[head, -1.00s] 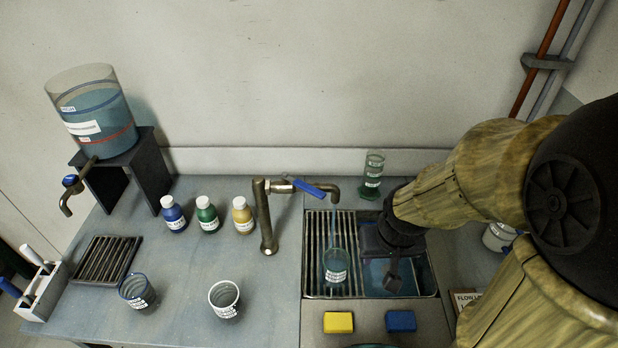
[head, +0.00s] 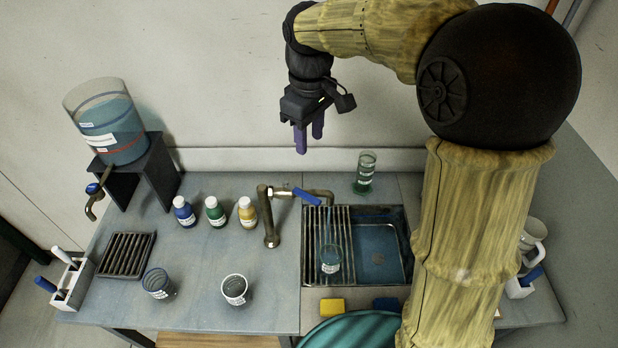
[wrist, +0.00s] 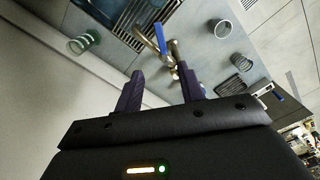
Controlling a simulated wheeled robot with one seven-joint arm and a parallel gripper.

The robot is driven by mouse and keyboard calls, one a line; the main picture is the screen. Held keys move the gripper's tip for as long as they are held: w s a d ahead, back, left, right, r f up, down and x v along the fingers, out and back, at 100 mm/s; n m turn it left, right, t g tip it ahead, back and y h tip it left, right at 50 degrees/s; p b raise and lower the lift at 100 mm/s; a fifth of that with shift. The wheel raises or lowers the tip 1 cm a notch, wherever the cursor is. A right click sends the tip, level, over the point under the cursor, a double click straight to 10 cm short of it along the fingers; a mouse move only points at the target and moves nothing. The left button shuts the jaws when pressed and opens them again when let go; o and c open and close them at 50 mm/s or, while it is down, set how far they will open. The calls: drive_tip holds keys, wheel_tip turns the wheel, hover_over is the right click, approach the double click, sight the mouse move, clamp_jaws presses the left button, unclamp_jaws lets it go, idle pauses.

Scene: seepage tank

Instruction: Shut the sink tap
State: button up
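The sink tap (head: 270,215) is a bronze pipe with a spout reaching right over the sink and a blue lever (head: 306,196) on top. A thin stream of water seems to run from the spout into a glass beaker (head: 331,258) standing on the sink's slatted rack. My gripper (head: 309,141) is raised in front of the back wall, above and behind the tap, with purple fingers apart and nothing between them. In the wrist view my gripper (wrist: 163,85) is open below the tap's blue lever (wrist: 161,38), apart from it.
A green-tinted cylinder (head: 365,172) stands behind the sink (head: 383,209). A tank (head: 110,125) on a black stand is at left. Two cups (head: 235,289) stand near the counter's front.

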sight(309, 196)
idle(0.4)
wheel_tip(309, 196, down, 17)
drive_tip(key=p, duration=0.3)
drive_tip(key=shift+f, duration=0.15)
clamp_jaws()
